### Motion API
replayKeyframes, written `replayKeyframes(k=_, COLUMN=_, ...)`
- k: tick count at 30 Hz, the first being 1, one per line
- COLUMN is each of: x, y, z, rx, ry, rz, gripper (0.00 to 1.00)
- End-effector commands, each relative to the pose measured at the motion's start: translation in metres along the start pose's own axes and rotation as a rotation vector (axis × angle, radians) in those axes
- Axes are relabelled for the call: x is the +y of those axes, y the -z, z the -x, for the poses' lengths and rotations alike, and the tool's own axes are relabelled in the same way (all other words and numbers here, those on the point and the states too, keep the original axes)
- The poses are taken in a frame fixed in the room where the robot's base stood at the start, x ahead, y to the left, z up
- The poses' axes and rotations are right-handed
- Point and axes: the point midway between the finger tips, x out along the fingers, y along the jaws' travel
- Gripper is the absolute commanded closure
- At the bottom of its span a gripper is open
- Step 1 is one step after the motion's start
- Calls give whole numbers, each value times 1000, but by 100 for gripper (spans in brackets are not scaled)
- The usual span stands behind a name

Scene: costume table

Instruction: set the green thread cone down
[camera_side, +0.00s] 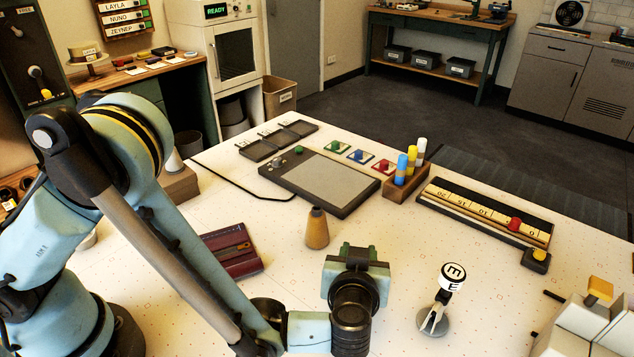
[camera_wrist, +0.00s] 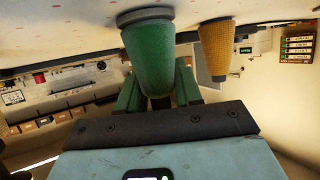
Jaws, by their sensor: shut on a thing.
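The green thread cone (camera_wrist: 150,60) is between the fingers of my gripper (camera_wrist: 156,88) in the wrist view, its wide end toward the tabletop. That view is upside down, with the table along the top. I cannot tell whether the cone touches the table. In the side view my gripper (camera_side: 357,258) is low over the front middle of the white table (camera_side: 290,325); I cannot pick out the cone there. A tan thread cone (camera_side: 317,230) stands upright on the table, behind and left of my gripper; it also shows in the wrist view (camera_wrist: 216,47).
A maroon wallet-like case (camera_side: 232,252) lies left of the tan cone. A small stand with a lettered knob (camera_side: 437,312) is right of my gripper. A grey pad (camera_side: 320,180), a marker holder (camera_side: 404,181) and a ruler board (camera_side: 480,215) lie farther back.

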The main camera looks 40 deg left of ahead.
Motion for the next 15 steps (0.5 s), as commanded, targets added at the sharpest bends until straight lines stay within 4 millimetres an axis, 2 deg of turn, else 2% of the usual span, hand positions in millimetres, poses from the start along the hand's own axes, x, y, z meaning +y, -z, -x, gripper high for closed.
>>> replayKeyframes(k=3, x=0, y=-2, z=-1, rx=0, ry=0, rz=0, gripper=95)
replayKeyframes(k=4, x=0, y=-2, z=-1, rx=0, ry=0, rz=0, gripper=64)
replayKeyframes(k=9, x=0, y=-2, z=-1, rx=0, ry=0, rz=0, gripper=40)
replayKeyframes(k=15, x=0, y=-2, z=-1, rx=0, ry=0, rz=0, gripper=40)
